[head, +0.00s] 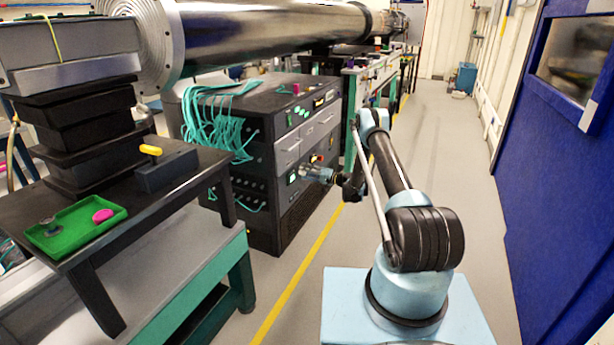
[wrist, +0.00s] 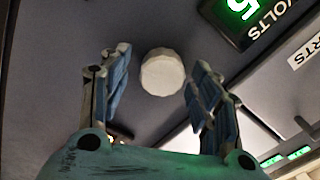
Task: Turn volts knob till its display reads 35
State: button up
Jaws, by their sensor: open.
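A pale, round, faceted knob (wrist: 162,73) is on the dark panel in the wrist view. A green-lit display (wrist: 241,8) beside the word VOLTS is at the top right; a digit that looks like 5 shows, and the rest is cut off. My gripper (wrist: 160,64) is open, with one blue-padded finger on each side of the knob in the picture. Gaps show between the pads and the knob; I cannot tell how far the fingertips reach along it. In the head view my gripper (head: 318,174) is at the front of the black equipment rack (head: 262,145), hiding the knob.
Teal cables (head: 215,115) hang on the rack's left side. A black table (head: 180,185) with a green tray (head: 72,228) stands left.

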jog(key=v, duration=1.2)
jog(key=shift+r, duration=0.1)
